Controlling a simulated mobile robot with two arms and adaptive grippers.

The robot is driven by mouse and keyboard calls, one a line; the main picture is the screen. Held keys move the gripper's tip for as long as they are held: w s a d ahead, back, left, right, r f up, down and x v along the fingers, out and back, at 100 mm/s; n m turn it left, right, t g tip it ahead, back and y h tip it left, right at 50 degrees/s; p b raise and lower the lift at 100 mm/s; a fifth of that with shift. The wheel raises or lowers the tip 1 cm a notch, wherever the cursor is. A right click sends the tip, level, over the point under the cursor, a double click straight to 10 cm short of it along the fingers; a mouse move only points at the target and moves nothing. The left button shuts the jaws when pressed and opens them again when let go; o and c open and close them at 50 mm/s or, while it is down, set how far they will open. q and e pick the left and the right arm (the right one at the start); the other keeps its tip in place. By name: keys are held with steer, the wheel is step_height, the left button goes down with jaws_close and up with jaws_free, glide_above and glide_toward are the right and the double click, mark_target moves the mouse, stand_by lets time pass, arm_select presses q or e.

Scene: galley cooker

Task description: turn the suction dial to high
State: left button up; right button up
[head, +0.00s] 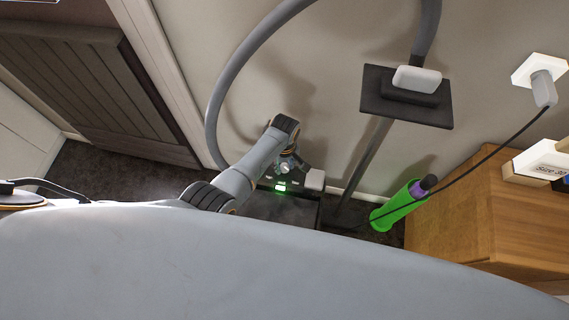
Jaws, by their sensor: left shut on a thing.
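A dark floor unit (292,206) stands against the wall at the middle of the head view. Its top panel has a lit green indicator (280,187) and small white markings too small to read. My left gripper (287,168) reaches down to this panel and is shut on the suction dial, just behind the green light. The fingers mostly hide the dial, so its pointer and setting cannot be made out. My right gripper is not in view.
A grey hose (217,93) loops up from near the unit. A dark plate (379,104) on a post stands to the right. A green cylinder (394,209) and wooden cabinet (460,218) are further right. A black cable (480,163) crosses there. The lower view is blocked.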

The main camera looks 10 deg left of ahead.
arm_select(q)
steer(key=m+p, duration=0.1)
steer(key=m, duration=0.1)
steer(key=shift+r+m, duration=0.1)
steer(key=shift+m, duration=0.3)
steer(key=m, duration=0.2)
steer(key=shift+m+p, duration=0.4)
steer(key=m+p, duration=0.1)
steer(key=m, duration=1.1)
steer(key=shift+w+m, duration=0.1)
steer(key=shift+m, duration=0.2)
steer(key=m, duration=0.5)
steer(key=shift+m, duration=0.3)
steer(key=o, duration=1.1)
